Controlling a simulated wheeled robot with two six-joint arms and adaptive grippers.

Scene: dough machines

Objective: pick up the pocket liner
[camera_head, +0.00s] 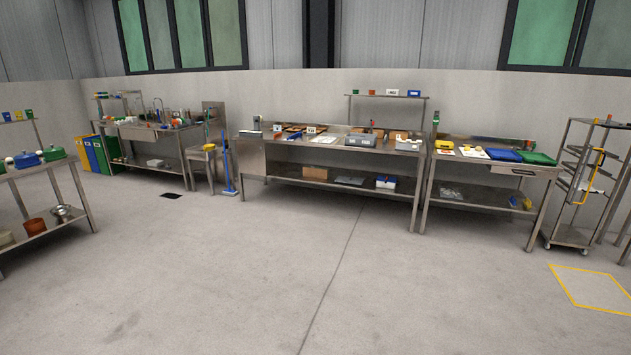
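I cannot make out a pocket liner for certain; the small items on the far benches are too small to tell apart. The middle steel bench (340,183) carries trays, small boxes and a grey bin (360,140). The right steel bench (470,198) carries white sheets or pads (473,152), a blue tray or cloth (504,155) and a green one (537,158). Neither of my grippers shows in the view.
Open concrete floor (230,280) lies in front. A steel table (40,226) stands at the left, a sink bench (155,133) at the back left, and a wheeled rack (570,236) at the right. A yellow floor marking (568,300) lies at the lower right.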

